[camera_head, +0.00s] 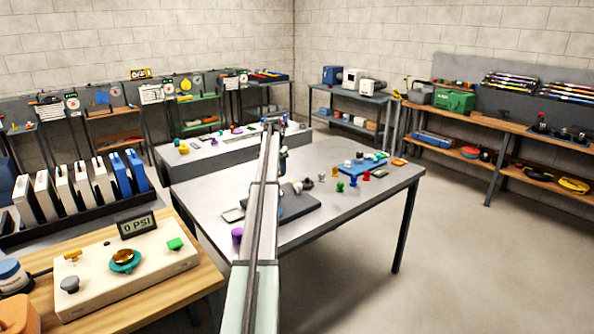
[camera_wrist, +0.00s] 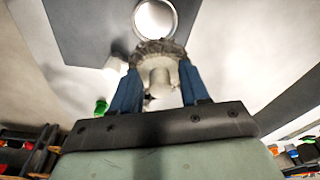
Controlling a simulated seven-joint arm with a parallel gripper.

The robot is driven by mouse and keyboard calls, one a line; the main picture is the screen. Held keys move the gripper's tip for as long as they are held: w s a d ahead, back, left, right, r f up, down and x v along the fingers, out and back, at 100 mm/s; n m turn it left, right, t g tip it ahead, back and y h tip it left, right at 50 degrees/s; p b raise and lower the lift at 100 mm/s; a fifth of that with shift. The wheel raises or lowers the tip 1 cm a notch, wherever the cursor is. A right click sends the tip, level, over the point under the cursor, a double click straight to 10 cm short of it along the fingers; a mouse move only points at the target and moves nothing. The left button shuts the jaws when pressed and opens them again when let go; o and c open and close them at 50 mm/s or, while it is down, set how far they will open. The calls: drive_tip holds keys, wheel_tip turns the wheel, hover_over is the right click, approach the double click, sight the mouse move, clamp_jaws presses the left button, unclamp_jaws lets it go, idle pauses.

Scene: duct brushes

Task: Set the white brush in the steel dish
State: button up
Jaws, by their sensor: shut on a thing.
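In the wrist view my gripper (camera_wrist: 160,80) has its two blue fingers closed on a pale, whitish brush (camera_wrist: 160,73). The brush's ring of grey bristles (camera_wrist: 160,48) points away from the palm. Beyond it, at the top of the wrist view, is the round steel dish (camera_wrist: 155,18), with a bright inside and a grey rim. The dish lies on a dark board (camera_wrist: 85,25). The brush appears just below the dish in the picture; its height above the board cannot be told. In the head view my arm hides the dish and much of the gripper.
In the head view the dark board (camera_head: 300,207) lies on the grey table (camera_head: 330,222). Several small coloured pieces, including a green one (camera_head: 340,186) and a red one (camera_head: 366,175), stand to its right. A purple piece (camera_head: 237,236) stands left of my arm. The table's front right is clear.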

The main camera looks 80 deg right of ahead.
drive_tip(key=shift+w+a+r, duration=0.15)
drive_tip(key=shift+w+a, duration=0.45)
drive_tip(key=shift+a, duration=0.1)
drive_tip(key=shift+s+a+m, duration=0.25)
drive_tip(key=shift+m, duration=0.75)
drive_tip(key=shift+f, duration=0.25)
drive_tip(key=shift+f, duration=3.2)
drive_tip(key=shift+f, duration=0.5)
